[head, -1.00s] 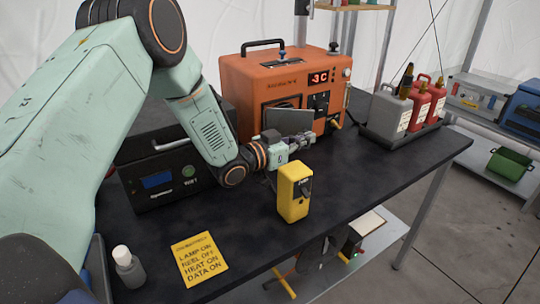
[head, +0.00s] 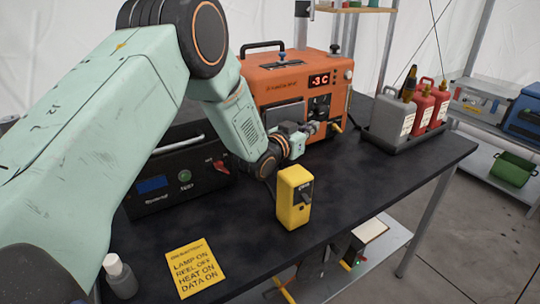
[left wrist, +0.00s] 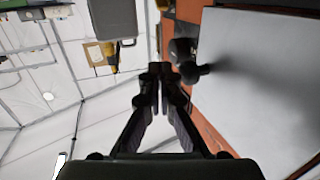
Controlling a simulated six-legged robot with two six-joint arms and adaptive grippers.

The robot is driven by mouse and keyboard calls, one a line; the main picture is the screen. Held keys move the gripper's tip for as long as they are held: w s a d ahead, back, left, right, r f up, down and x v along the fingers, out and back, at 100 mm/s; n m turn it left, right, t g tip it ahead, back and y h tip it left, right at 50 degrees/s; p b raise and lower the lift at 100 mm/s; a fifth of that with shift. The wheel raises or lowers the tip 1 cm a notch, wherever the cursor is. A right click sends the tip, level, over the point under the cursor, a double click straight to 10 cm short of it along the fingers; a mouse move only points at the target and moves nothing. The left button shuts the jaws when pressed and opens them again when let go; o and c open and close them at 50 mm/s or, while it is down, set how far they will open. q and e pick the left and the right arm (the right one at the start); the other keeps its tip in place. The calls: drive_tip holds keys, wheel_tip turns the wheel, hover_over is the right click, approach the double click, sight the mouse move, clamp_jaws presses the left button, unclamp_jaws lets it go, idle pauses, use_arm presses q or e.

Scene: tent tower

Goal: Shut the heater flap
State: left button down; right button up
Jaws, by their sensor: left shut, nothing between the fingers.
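The orange heater (head: 278,75) stands at the back of the dark table, its display reading -3 C. Its grey flap (head: 284,113) is raised against the front face and covers the round opening. I cannot tell whether it is fully flush. My left gripper (head: 312,128) is shut and empty, just in front of the heater's lower front, partly overlapping the flap's lower edge in this view. In the left wrist view the flap (left wrist: 262,70) is a large grey panel right of the shut fingertips (left wrist: 160,72), with orange heater body around its edge. My right gripper is not in view.
A yellow switch box (head: 293,200) stands upright in front of my left forearm. A black unit (head: 165,190) sits left of the heater. A tray of jerry cans (head: 390,115) stands to the right. A yellow note (head: 194,268) and a bottle (head: 120,278) are near the front edge.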

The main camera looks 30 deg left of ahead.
use_arm(q)
drive_tip(key=v, duration=0.7)
drive_tip(key=shift+s+a, duration=0.2)
drive_tip(key=shift+s, duration=0.15)
idle(0.5)
drive_tip(key=shift+s, duration=0.1)
